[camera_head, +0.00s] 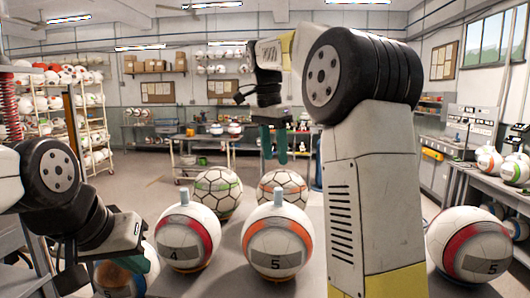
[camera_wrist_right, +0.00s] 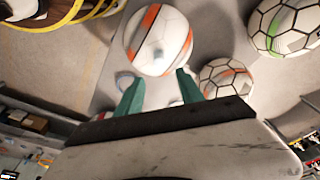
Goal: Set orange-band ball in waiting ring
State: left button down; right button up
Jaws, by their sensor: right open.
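The orange-band ball (camera_head: 259,241) is white with a grey "5" patch and a short grey peg on top. It stands upright on the table, and also shows in the right wrist view (camera_wrist_right: 145,42). My right gripper (camera_head: 274,143) is open and empty, above and behind this ball in the head view. In the right wrist view its teal fingertips (camera_wrist_right: 156,76) are spread near the ball's edge, with no ball between them. My left gripper (camera_head: 148,262) is at lower left, over a partly hidden ball (camera_head: 112,277); its jaw opening is unclear. I cannot make out the waiting ring for certain.
A red-band ball (camera_head: 180,235) marked "4" stands close left of the orange-band ball. Behind are a green-marked panelled ball (camera_head: 217,190) and an orange-marked panelled ball (camera_head: 283,186). Another red-band ball (camera_head: 466,243) is at right. Yellow curved bars (camera_wrist_right: 75,14) show in the wrist view.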

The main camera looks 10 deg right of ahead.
jog(key=s+f+n+t+y, duration=0.2)
jog(key=s+f+n, duration=0.4)
jog(key=s, duration=0.5)
jog(key=s+f+n+t+y, duration=0.1)
jog(key=s+f+n+t, duration=0.2)
jog(key=s, duration=0.9)
jog(key=shift+s+a+f+n+y, duration=0.25)
jog(key=shift+a+f+n+y, duration=0.15)
jog(key=shift+f+n, duration=1.6)
